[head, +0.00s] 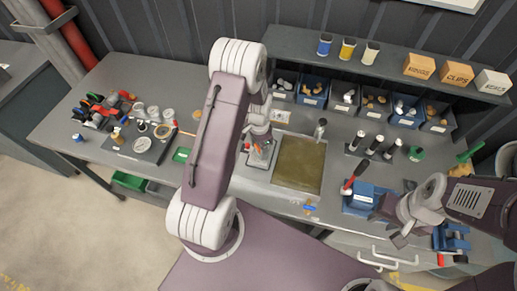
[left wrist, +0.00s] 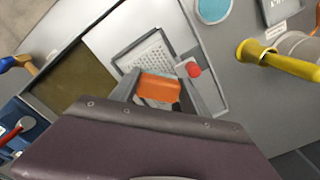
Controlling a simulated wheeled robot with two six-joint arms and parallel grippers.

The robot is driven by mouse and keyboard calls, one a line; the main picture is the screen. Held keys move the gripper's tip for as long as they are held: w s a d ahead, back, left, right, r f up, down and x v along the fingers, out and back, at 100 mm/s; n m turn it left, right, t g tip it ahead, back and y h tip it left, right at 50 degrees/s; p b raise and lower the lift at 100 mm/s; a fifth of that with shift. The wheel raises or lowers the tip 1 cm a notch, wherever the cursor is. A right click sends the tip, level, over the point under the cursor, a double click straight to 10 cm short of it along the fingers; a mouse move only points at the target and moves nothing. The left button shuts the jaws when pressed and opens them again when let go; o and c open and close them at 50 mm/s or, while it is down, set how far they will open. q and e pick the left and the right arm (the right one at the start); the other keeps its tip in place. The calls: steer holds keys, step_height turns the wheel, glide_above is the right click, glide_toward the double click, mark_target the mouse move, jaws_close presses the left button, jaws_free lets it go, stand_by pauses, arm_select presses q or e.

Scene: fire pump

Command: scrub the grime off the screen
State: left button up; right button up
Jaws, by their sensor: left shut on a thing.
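My left gripper (head: 262,143) is shut on an orange block (left wrist: 158,88), possibly a scrubber. It holds the block over a pale tray (left wrist: 115,42) with a light dotted mesh panel (left wrist: 152,52), which looks like the screen. The block and fingers hide the panel's near part; I cannot tell whether the block touches it. Grime on the panel is too small to make out. A framed brown panel (head: 299,163) lies right of the gripper and also shows in the left wrist view (left wrist: 60,75). My right gripper (head: 392,226) is open and empty beside a blue block.
A red-handled tool (head: 353,175) stands at the blue block (head: 364,197). Several dark cylinders (head: 374,146) stand behind it. Parts bins (head: 313,91) line the back under a shelf (head: 300,42). A yellow-handled tool (left wrist: 275,56) lies near the tray.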

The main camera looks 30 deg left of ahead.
arm_select(q)
steer(key=w, duration=0.3)
steer(key=shift+a, duration=0.35)
steer(key=shift+w+a+r, duration=0.1)
steer(key=shift+w, duration=0.1)
steer(key=shift+s, duration=0.1)
steer(key=shift+s, duration=0.4)
steer(key=shift+s+d+f, duration=0.15)
steer(key=shift+s+d, duration=0.15)
steer(key=shift+s, duration=0.5)
steer(key=shift+s+d+f, duration=0.15)
steer(key=shift+s+d, duration=0.15)
steer(key=shift+s, duration=0.5)
steer(key=shift+r, duration=0.1)
